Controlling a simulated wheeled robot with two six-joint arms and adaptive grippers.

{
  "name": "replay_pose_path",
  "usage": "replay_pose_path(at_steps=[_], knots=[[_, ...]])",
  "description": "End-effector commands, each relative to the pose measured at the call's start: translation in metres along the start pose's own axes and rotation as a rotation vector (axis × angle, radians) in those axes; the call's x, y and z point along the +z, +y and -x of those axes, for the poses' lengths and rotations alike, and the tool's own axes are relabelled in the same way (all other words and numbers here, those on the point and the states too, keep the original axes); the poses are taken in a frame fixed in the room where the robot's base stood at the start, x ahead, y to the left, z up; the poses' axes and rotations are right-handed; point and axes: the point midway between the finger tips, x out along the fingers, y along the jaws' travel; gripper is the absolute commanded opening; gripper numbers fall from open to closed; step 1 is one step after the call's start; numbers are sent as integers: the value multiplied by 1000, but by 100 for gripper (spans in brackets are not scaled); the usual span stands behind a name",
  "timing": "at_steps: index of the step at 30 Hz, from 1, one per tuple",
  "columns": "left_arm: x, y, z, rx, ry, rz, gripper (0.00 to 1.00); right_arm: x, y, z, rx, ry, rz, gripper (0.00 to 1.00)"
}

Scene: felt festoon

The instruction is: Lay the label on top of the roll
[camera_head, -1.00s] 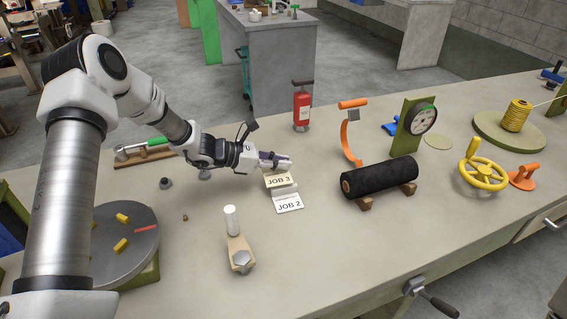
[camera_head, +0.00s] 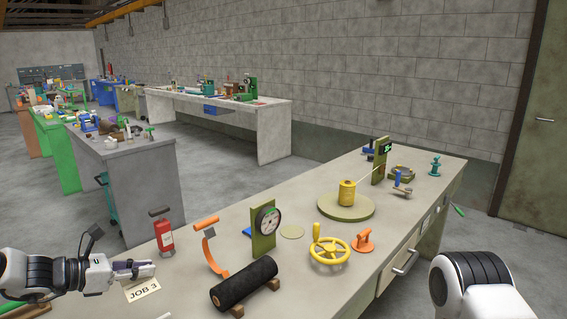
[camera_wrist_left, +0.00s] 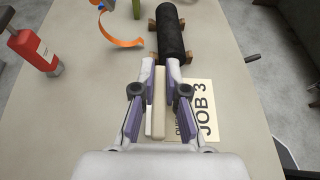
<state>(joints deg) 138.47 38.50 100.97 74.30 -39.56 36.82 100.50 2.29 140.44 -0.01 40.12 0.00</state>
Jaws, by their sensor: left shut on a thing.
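A cream label (camera_head: 142,291) reading JOB 3 hangs at my left gripper (camera_head: 143,268), which is shut on it. In the left wrist view, the label's thick cream edge (camera_wrist_left: 159,88) stands between the fingers, and its printed face (camera_wrist_left: 204,110) shows to the right. The black felt roll (camera_head: 244,284) lies on two small wooden blocks to the right of the gripper; it also shows just beyond the fingertips in the left wrist view (camera_wrist_left: 170,35). The label is apart from the roll. My right gripper is out of view.
A yellow handwheel (camera_head: 328,247) is to the right. The top of the roll is bare.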

Motion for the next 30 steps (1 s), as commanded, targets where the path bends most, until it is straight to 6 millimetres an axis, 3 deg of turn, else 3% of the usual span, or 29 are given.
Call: replay_pose_path(at_steps=[1, 13, 16, 30], knots=[[-25, -1, -10, -3, 6, 9, 0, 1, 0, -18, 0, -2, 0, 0], [-125, -2, -50, -3, 5, 6, 0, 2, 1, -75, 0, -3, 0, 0], [-131, -1, -53, -1, 4, 5, 0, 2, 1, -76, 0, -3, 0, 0], [-127, -1, -51, -1, 3, 5, 0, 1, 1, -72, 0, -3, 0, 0]])
